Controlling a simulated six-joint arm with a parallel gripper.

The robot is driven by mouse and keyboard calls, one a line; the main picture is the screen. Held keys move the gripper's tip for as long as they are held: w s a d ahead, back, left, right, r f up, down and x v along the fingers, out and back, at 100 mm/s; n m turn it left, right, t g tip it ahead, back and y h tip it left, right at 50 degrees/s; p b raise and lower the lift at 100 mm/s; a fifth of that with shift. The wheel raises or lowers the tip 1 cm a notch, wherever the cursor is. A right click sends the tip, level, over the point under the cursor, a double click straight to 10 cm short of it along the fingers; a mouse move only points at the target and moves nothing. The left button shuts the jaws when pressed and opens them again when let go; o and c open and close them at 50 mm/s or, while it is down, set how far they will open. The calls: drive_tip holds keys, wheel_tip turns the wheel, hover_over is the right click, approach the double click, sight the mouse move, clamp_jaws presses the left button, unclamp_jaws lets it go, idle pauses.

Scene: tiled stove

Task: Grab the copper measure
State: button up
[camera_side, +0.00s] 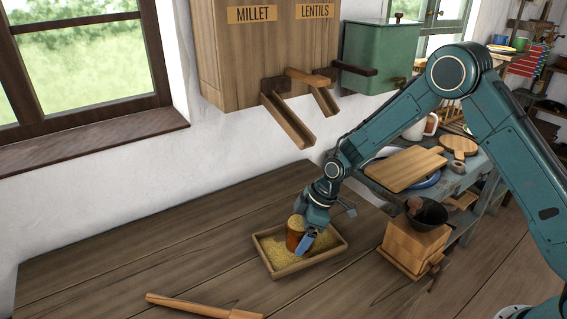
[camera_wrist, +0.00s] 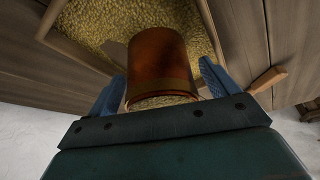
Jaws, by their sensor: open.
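The copper measure (camera_side: 295,233) is a reddish-brown cup standing in a shallow wooden tray (camera_side: 339,247) of yellow grain. In the wrist view the copper measure (camera_wrist: 160,65) shows close up, with grain visible at its rim. My gripper (camera_side: 306,240) is down at the tray, beside the measure in the side view. In the wrist view my gripper (camera_wrist: 165,90) is open, with one blue finger on each side of the measure. I cannot tell whether either finger touches it.
A wooden-handled tool (camera_side: 200,305) lies at the table's front. A wooden box (camera_side: 412,247) with a dark bowl (camera_side: 427,213) stands right of the tray. A dispenser (camera_side: 265,50) labelled MILLET and LENTILS hangs above with two chutes. The table left of the tray is clear.

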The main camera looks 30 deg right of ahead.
drive_tip(key=shift+f, duration=0.15)
idle(0.3)
drive_tip(key=c, duration=1.3)
drive_tip(key=shift+r, duration=0.7)
drive_tip(key=shift+s+r, duration=0.2)
drive_tip(key=shift+r, duration=0.35)
drive_tip(key=shift+s+r, duration=0.15)
drive_tip(key=shift+r, duration=0.4)
drive_tip(key=s, duration=1.7)
drive_tip(key=shift+s, duration=0.15)
drive_tip(key=shift+a, duration=0.1)
